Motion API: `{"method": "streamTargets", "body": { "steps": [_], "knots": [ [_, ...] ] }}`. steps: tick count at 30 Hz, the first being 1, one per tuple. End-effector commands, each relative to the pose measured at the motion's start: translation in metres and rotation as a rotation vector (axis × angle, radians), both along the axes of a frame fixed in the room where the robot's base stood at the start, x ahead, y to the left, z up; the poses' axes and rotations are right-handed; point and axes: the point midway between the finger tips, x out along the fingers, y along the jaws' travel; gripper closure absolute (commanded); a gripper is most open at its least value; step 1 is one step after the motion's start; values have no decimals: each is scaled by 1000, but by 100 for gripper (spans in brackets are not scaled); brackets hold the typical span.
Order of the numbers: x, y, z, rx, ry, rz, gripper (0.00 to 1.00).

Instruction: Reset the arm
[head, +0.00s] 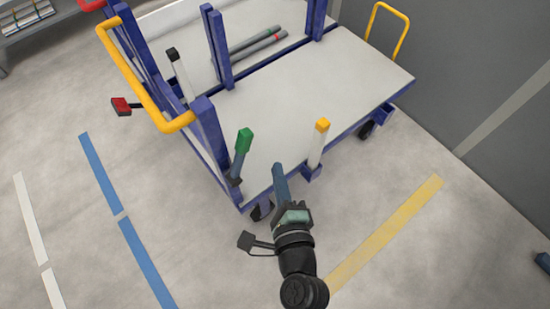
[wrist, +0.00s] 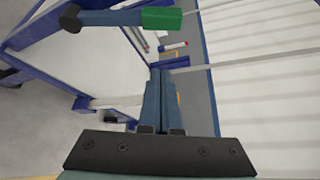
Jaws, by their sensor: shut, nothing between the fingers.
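My gripper (head: 278,168) is at the lower middle of the head view, in front of the near edge of the cart. Its long blue-grey fingers point up toward the cart and are closed together with nothing between them. In the wrist view the shut fingers (wrist: 160,75) run up the middle from the dark mount. My arm comes up from the bottom of the head view. I cannot tell the exact gap between the fingertips and the cart.
The cart (head: 300,95) has blue posts and yellow handles. A grey wall (head: 480,60) is at right. Floor at left is open.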

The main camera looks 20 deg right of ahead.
Motion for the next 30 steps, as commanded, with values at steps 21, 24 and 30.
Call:
{"method": "streamTargets", "body": {
  "steps": [21,24,30],
  "knots": [
    [-13,2,3,-1,0,0,100],
    [-13,2,3,-1,0,0,100],
    [15,7,51,-136,-60,55,100]
  ]
}}
